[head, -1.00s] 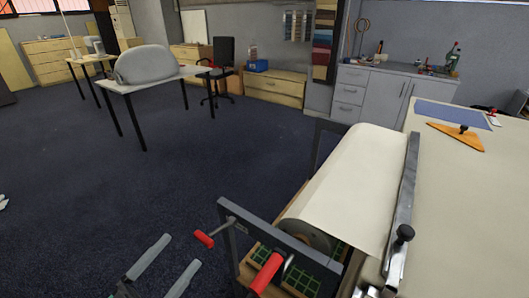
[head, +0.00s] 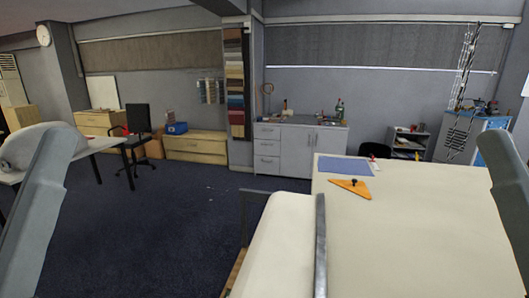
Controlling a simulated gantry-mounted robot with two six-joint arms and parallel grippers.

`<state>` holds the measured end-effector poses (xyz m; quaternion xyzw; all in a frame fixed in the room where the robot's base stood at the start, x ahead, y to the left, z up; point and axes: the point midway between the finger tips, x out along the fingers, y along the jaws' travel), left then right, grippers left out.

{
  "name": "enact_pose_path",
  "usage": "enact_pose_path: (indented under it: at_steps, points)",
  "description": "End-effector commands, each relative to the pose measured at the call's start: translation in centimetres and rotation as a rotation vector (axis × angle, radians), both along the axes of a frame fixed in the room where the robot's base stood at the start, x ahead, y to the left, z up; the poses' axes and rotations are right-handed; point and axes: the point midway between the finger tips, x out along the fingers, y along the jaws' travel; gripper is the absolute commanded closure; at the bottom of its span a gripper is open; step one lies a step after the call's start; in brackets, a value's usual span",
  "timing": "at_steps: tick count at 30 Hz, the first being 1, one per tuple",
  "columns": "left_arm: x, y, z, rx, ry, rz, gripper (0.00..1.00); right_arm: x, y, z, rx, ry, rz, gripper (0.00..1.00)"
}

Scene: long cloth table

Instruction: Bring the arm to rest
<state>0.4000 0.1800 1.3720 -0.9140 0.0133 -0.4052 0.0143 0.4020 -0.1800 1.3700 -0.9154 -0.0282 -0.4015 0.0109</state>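A long grey part of my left arm or gripper (head: 42,210) rises at the left edge of the head view. A similar grey part of my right arm or gripper (head: 507,185) stands at the right edge. Both are close to the camera and cut off by the frame. No gap between two fingertips shows on either side, so I cannot tell open from shut. No held object is visible at either one.
The pale cloth table (head: 400,240) fills the lower right. A metal bar (head: 320,250) runs along its left side beside the cloth roll (head: 278,245). An orange triangular tool (head: 350,187) and a blue sheet (head: 345,166) lie at its far end. The middle above the table is clear.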

Motion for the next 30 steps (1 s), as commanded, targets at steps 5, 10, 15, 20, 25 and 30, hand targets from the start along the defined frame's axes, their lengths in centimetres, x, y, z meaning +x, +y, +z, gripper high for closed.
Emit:
enact_pose_path:
  at_steps: [5,10,15,20,25,30]
  points:
    - [0.1,-0.1,7.5,-0.036,0.006,-0.049,0.00,0.0,0.0,7.7,0.000,-0.002,0.000,0.50]
    - [0.2,-0.1,14.9,-0.035,0.008,-0.047,0.00,0.0,0.0,15.0,0.000,0.000,0.000,0.50]
    - [0.2,-0.1,23.5,-0.034,0.008,-0.048,0.00,0.0,0.0,23.7,0.000,0.000,0.000,0.50]
    - [0.2,-0.1,31.3,-0.034,0.009,-0.047,0.00,0.0,0.0,31.5,0.000,0.000,0.000,0.50]
    - [0.2,-0.1,36.8,-0.034,0.009,-0.047,0.00,0.0,0.0,37.0,0.000,0.000,0.000,0.50]
    - [0.2,-0.1,38.0,-0.034,0.009,-0.047,0.00,0.0,0.0,38.3,0.000,0.000,0.000,0.50]
